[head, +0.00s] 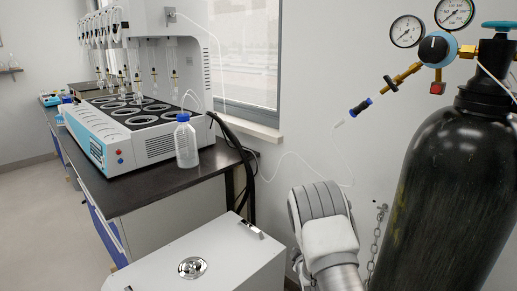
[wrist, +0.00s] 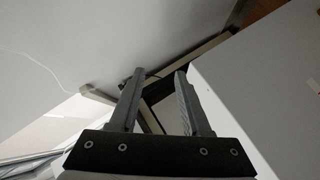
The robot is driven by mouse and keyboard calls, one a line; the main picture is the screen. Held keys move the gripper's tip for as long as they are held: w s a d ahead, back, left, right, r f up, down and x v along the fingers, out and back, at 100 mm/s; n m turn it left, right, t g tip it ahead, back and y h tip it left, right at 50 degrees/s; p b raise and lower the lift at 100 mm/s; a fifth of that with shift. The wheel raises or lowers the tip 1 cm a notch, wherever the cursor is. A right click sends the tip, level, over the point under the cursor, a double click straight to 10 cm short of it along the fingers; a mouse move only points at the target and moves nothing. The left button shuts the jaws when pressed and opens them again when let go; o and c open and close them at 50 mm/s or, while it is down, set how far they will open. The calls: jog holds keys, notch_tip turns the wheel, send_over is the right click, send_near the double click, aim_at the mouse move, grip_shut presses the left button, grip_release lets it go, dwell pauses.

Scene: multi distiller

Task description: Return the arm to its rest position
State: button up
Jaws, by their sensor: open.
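My arm (head: 325,225) rises at the bottom right of the centre in the head view, between the white box-like unit and the black gas cylinder. Its end is hidden from the head view. In the wrist view my gripper (wrist: 158,76) shows two grey fingers spread apart with nothing between them. Past the fingers are a dark narrow gap and part of a frame. A large pale flat surface (wrist: 265,75) lies close to the right of the right finger. A pale wall (wrist: 75,55) fills the upper left.
The white unit (head: 200,265) stands left of my arm. The black gas cylinder (head: 435,190) with gauges stands right, with a chain (head: 377,235) beside it. The distiller (head: 150,120) and a blue-capped bottle (head: 186,145) stand on the dark bench (head: 180,182). Open floor (head: 30,210) lies far left.

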jog(key=s+r+m+g, duration=0.25)
jog(key=s+r, duration=0.35)
jog(key=r, duration=0.6)
jog(key=s+r+m+g, duration=0.2)
jog(key=s+r+m, duration=0.3)
jog(key=r, duration=0.7)
jog(key=s+r+m+g, duration=0.2)
jog(key=s+r, duration=0.1)
jog(key=s, duration=1.3)
jog(key=s+r+m+g, duration=0.2)
jog(key=s+r, duration=0.2)
jog(key=s, duration=1.2)
notch_tip(320, 180, up, 19)
jog(key=p, duration=1.9)
